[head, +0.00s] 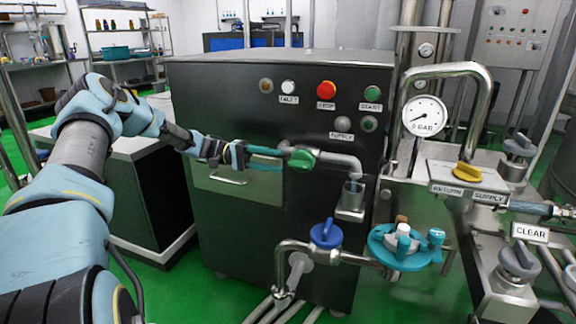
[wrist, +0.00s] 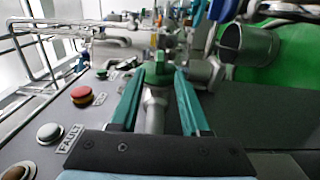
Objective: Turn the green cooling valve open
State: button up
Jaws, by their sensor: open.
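The green valve handle (head: 302,158) sits on a grey pipe at the front of the black cabinet, below the SUPPLY label. My gripper (head: 284,160) reaches it from the left, with its teal fingers level with the handle. In the wrist view the green handle (wrist: 157,73) lies between the tips of my two spread fingers (wrist: 157,80), with the grey pipe running between them. The fingers look open, with no clear grip on the handle. I cannot tell whether either finger touches it.
A steel cup (head: 351,200) hangs under the pipe outlet. A blue valve (head: 326,234) and a teal clamp fitting (head: 404,246) are below. A gauge (head: 424,116) marked 0 BAR and a yellow valve (head: 467,172) stand right. FAULT, STOP (head: 326,89) and START buttons are above.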

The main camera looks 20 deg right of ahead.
jog(key=shift+v, duration=2.2)
jog(key=s+a+f+n+t+y, duration=0.4)
jog(key=s+a+t+y, duration=0.2)
jog(key=s+a+y, duration=0.25)
jog(key=s+a+r+n+t+y, duration=0.2)
jog(key=s+a+t, duration=0.25)
jog(key=a, duration=0.55)
jog(key=s+a+r+n+t+y, duration=0.1)
jog(key=s+a+t+y, duration=0.25)
jog(key=s+a, duration=0.4)
notch_tip(320, 180, up, 15)
jog(key=w+a+p, duration=0.1)
jog(key=p, duration=1.3)
jog(key=shift+w+a+h, duration=0.2)
jog(key=shift+a+h, duration=0.05)
jog(key=shift+h, duration=0.15)
